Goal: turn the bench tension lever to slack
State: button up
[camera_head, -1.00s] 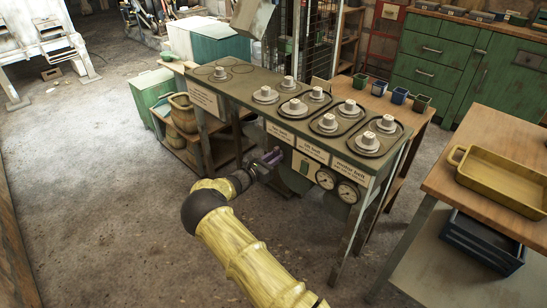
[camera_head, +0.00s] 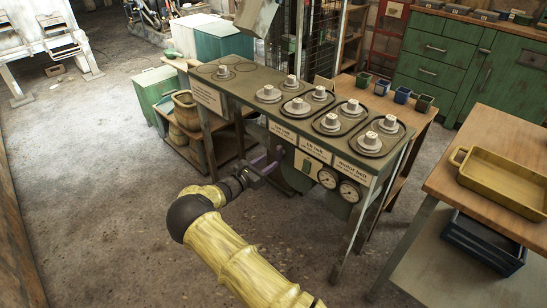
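The green bench (camera_head: 244,88) stands in the middle, with labelled plates on its front edge. My gripper (camera_head: 258,168) is low at the bench's front, left of the two gauges. Small purple and grey parts show around its tip, but I cannot tell which are fingers and which belong to the tension lever. The lever itself is not clearly visible; it is small and partly hidden by my gripper. I cannot tell whether the fingers are open or shut, or whether they touch the lever. A rounded dark housing (camera_head: 297,172) sits under the bench just right of my gripper.
Several pulleys on trays (camera_head: 331,123) stand on the bench top. Two round gauges (camera_head: 349,191) hang at its front right. A side table with a yellow tray (camera_head: 503,181) and a dark blue crate (camera_head: 483,241) is at the right. The floor left of my arm is clear.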

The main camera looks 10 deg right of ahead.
jog(key=p+v, duration=0.1)
jog(key=v, duration=1.1)
jog(key=shift+p, duration=0.3)
jog(key=shift+a, duration=0.1)
jog(key=s+d+r+m+g+y, duration=0.2)
jog(key=s+d+m+g+y, duration=0.3)
jog(key=s+d+m+g, duration=0.75)
jog(key=s+d+r+m+t+y, duration=0.1)
jog(key=s+r+m+t+y, duration=0.1)
jog(key=s+r+m+y, duration=0.55)
jog(key=s+d+r+m+t+y, duration=0.1)
jog(key=s+r+m+t+y, duration=0.25)
jog(key=s, duration=0.65)
notch_tip(320, 180, up, 30)
jog(key=m+g+h+p, duration=0.1)
jog(key=m+p, duration=0.1)
jog(key=p, duration=2.7)
